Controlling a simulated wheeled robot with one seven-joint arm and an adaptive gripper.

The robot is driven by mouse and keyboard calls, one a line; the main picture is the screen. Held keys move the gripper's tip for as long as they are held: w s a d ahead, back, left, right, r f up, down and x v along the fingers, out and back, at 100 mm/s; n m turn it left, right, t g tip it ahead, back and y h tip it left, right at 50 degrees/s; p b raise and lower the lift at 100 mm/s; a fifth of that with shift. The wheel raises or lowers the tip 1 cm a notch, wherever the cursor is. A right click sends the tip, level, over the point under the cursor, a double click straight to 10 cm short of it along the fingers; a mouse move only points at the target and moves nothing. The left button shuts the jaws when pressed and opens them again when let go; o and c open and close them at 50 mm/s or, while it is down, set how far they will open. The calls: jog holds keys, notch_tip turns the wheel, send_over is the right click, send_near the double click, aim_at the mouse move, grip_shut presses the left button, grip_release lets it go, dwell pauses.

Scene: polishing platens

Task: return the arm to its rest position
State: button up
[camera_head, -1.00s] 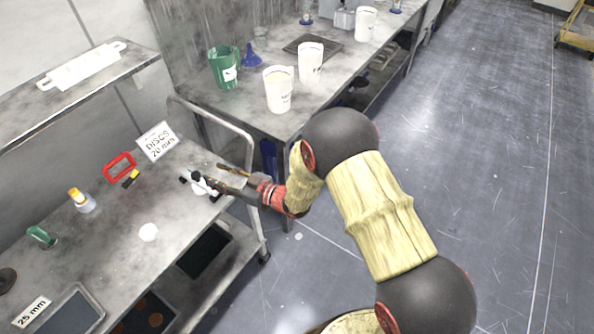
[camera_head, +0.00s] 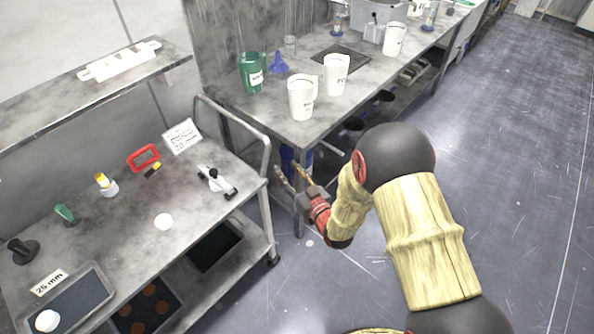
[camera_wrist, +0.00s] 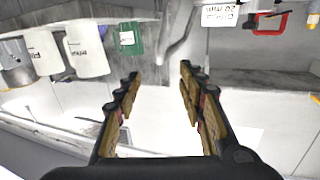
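My gripper (camera_head: 296,181) is in the head view just off the right end of the cart, in front of the bench's leg. In the wrist view my gripper (camera_wrist: 158,85) has its two fingers spread apart with nothing between them, so it is open and empty. My arm reaches in from the lower right, bent at the elbow over the floor. A small black and white device (camera_head: 217,181) stands on the cart's top near its right end, apart from my gripper.
The cart (camera_head: 130,235) with its rail (camera_head: 240,130) is left of my gripper. The bench (camera_head: 225,105) behind carries white beakers (camera_head: 301,98), a green beaker (camera_head: 251,73) and a blue funnel (camera_head: 278,64). Floor (camera_head: 510,170) at right is clear.

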jog(key=shift+d+m+t+h, duration=0.35)
jog(key=shift+d+h, duration=0.25)
jog(key=shift+d, duration=0.75)
jog(key=s+d+f+g+h, duration=0.2)
jog(key=f+g, duration=0.1)
jog(key=f, duration=0.4)
jog(key=s+d+f+g+h, duration=0.2)
jog(key=s+f+g, duration=0.1)
jog(key=f, duration=0.4)
jog(key=s+d+r+m+g+h, duration=0.1)
jog(key=s+d+m+g+h, duration=0.1)
jog(key=s+d+g, duration=0.3)
jog(key=s+d+r+m, duration=0.1)
jog(key=s+d+r, duration=0.2)
jog(key=s+r, duration=0.4)
jog(key=s+d+r+m+h, duration=0.1)
jog(key=s+d+r, duration=0.3)
jog(key=r, duration=1.3)
jog(key=s+d+r+m+h, duration=0.1)
jog(key=s+d+r, duration=0.3)
jog(key=s+r, duration=0.8)
jog(key=shift+s+r+t, duration=0.2)
jog(key=shift+s+t, duration=0.05)
jog(key=shift+t, duration=0.2)
